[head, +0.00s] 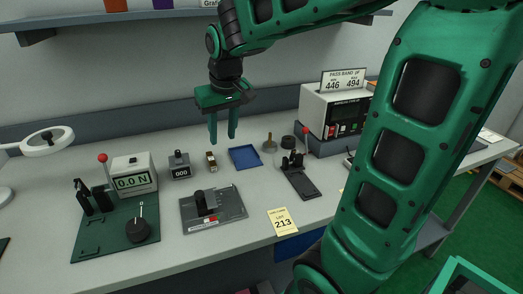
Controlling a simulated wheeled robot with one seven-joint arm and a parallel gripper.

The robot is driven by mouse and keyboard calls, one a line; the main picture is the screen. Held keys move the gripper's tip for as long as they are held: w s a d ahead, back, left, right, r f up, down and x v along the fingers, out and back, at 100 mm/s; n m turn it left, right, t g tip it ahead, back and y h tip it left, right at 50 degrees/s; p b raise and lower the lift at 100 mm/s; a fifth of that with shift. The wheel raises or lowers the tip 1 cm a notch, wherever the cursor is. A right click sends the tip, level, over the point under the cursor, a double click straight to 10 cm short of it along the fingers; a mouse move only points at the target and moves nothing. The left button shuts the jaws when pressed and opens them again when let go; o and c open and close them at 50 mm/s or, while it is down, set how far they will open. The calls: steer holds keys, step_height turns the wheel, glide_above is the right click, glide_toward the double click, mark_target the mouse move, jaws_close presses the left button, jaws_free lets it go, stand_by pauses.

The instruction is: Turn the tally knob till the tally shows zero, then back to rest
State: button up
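The tally (180,172) is a small dark grey counter on the bench, left of centre. Its window appears to read 000, though the digits are small. A small dark knob (178,153) sticks up from its top. My gripper (222,141), green with two fingers pointing down, hangs above the bench to the right of the tally and apart from it. The fingers are spread with a gap between them, and nothing is held.
A green force-gauge board (115,238) reading 0.0 N stands to the left. A grey fixture (212,208) lies in front. A small brown-and-white item (211,161) and a blue tray (245,156) are right of the tally. A meter (335,112) stands behind right; a shelf (120,18) runs overhead.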

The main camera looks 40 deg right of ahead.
steer(key=s+d+f+m+g, duration=0.1)
steer(key=s+d+f+m, duration=0.1)
steer(key=s+d, duration=0.4)
steer(key=shift+s+f+g, duration=0.3)
steer(key=shift+s+f, duration=0.05)
steer(key=shift+s, duration=2.05)
steer(key=shift+c, duration=1.3)
steer(key=n+g+y, duration=0.1)
steer(key=n+g, duration=0.1)
steer(key=n, duration=0.5)
glide_toward(178, 154)
steer(key=f, duration=0.5)
steer(key=w+f, duration=0.1)
steer(key=f, duration=0.1)
steer(key=shift+f, duration=0.4)
jaws_close()
